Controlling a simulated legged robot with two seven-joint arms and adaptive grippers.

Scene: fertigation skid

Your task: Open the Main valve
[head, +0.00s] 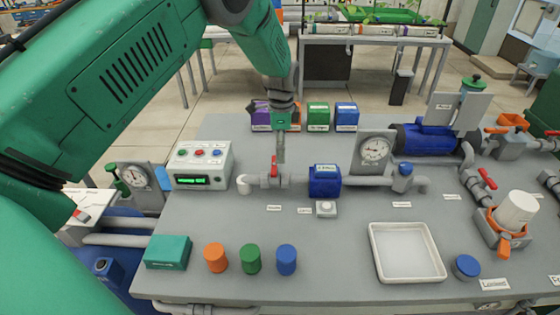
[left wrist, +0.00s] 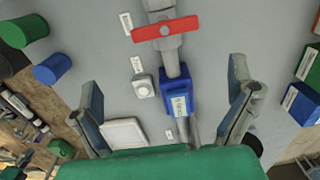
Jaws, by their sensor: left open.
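A valve with a red lever handle (head: 274,166) sits on the grey pipe behind the table's middle. The lever lies across the pipe. In the left wrist view the red lever (left wrist: 166,30) is near the top edge, beyond the fingertips. The small label (head: 274,208) in front of it is too small to read, so I cannot confirm it is the Main valve. My left gripper (head: 281,150) points down just behind and above the lever, apart from it. Its two fingers (left wrist: 166,88) are spread wide with nothing between them. My right gripper is not in view.
A blue filter block (head: 325,181) is right of the valve, with a white button box (head: 326,208) in front. A control box (head: 202,165) stands left. A gauge panel (head: 374,152) and another red-handled valve (head: 487,178) are right. A white tray (head: 406,281) lies in front.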

